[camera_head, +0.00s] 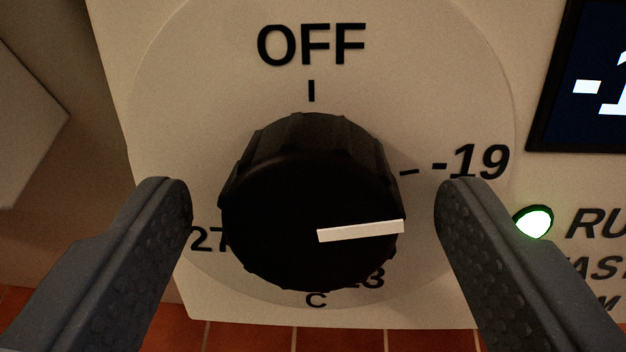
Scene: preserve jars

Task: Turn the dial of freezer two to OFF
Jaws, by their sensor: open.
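The black ribbed dial (290,215) fills the middle of the camera view on a round pale plate (190,110). Its white pointer line (360,231) points right, toward the -19 mark (470,162). The OFF label (311,44) with its tick stands above the dial. Other marks below are partly hidden by the dial. My gripper (314,205) is open, one finger on each side of the dial. Which freezer this is cannot be read.
A dark display (590,85) with a cut-off reading is at the upper right. A lit green lamp (533,221) sits beside partly hidden lettering, near the right finger. Red floor tiles (265,338) show below the panel. A pale panel edge (28,125) is at the far left.

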